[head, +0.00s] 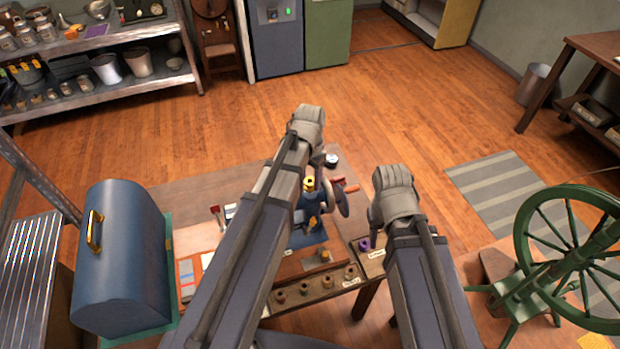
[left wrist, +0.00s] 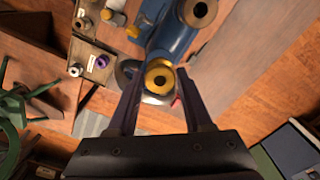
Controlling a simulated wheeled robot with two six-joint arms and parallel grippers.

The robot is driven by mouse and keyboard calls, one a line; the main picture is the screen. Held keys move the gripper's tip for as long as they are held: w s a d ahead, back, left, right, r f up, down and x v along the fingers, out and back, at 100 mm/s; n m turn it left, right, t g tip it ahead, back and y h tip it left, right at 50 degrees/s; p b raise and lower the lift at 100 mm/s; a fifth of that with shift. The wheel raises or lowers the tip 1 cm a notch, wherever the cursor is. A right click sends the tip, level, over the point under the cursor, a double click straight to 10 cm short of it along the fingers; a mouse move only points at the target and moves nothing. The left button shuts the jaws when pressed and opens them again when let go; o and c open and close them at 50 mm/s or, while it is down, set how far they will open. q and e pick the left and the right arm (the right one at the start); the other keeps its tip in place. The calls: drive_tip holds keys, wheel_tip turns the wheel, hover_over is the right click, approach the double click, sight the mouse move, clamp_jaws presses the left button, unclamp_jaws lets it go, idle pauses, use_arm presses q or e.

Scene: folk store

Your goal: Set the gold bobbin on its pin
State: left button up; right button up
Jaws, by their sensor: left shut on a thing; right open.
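A gold, ring-like top (head: 309,184) shows beside my left arm in the head view. The blue sewing machine (left wrist: 172,38) lies just beyond the bobbin; it also shows in the head view (head: 306,236), partly covered by my arm. I cannot make out the bobbin's pin. My right arm is raised in the head view, but its gripper does not show.
A purple spool (head: 364,244) sits on a labelled board at the table's right. Several small spools stand on a wooden rack (head: 315,290) along the front. A blue case (head: 122,255) is at left, a green spinning wheel (head: 570,255) at right.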

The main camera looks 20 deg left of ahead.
use_arm(q)
drive_tip(key=shift+f, duration=0.2)
drive_tip(key=shift+f+b, duration=0.5)
drive_tip(key=shift+b, duration=0.1)
drive_tip(key=shift+f+b, duration=0.5)
drive_tip(key=shift+b, duration=0.05)
drive_tip(key=o, duration=1)
drive_tip(key=shift+r, duration=0.1)
wheel_tip(320, 180, up, 8)
drive_tip(key=p, duration=0.8)
